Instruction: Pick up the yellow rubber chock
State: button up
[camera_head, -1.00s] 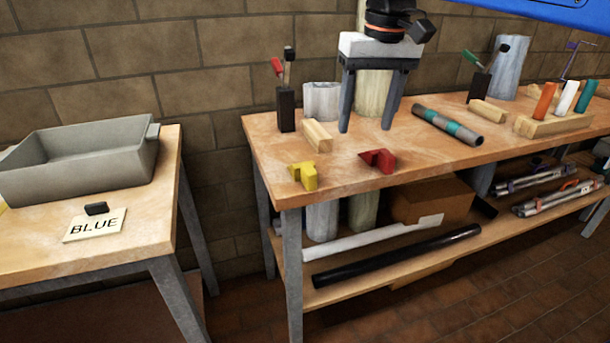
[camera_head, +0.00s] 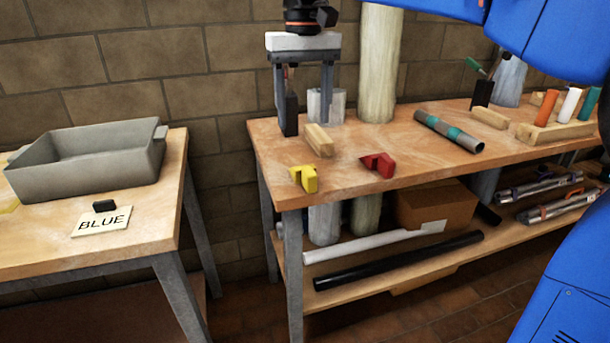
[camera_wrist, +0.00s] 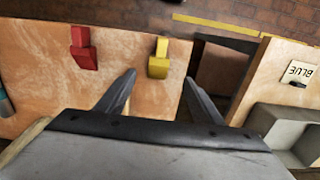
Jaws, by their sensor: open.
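The yellow rubber chock (camera_head: 304,178) lies near the front left corner of the wooden workbench (camera_head: 400,172). In the wrist view the yellow chock (camera_wrist: 159,59) shows beyond my fingertips, between their directions, close to the bench edge. My gripper (camera_head: 304,128) is open and empty, with its fingers pointing down, above and behind the chock in the head view. In the wrist view my gripper (camera_wrist: 162,85) has its fingers well apart. A red chock (camera_head: 379,164) lies to the right of the yellow one and also shows in the wrist view (camera_wrist: 83,48).
A wooden block (camera_head: 318,140) stands close behind the yellow chock. A dark tool holder (camera_head: 288,112) stands behind my gripper. A pipe (camera_head: 449,131) lies to the right. A grey bin (camera_head: 88,160) and a BLUE card (camera_head: 101,221) are on the left table, across a gap.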

aim_at(304, 172)
notch_tip(304, 172, down, 6)
jog(key=shift+s+d+f, duration=0.1)
jog(key=shift+f, duration=1.3)
jog(key=shift+s+d+f, duration=0.1)
jog(key=shift+f, duration=1.25)
jog(key=shift+c, duration=0.2)
jog(key=c, duration=1.5)
jog(key=shift+o, duration=0.2)
jog(key=shift+r, duration=0.15)
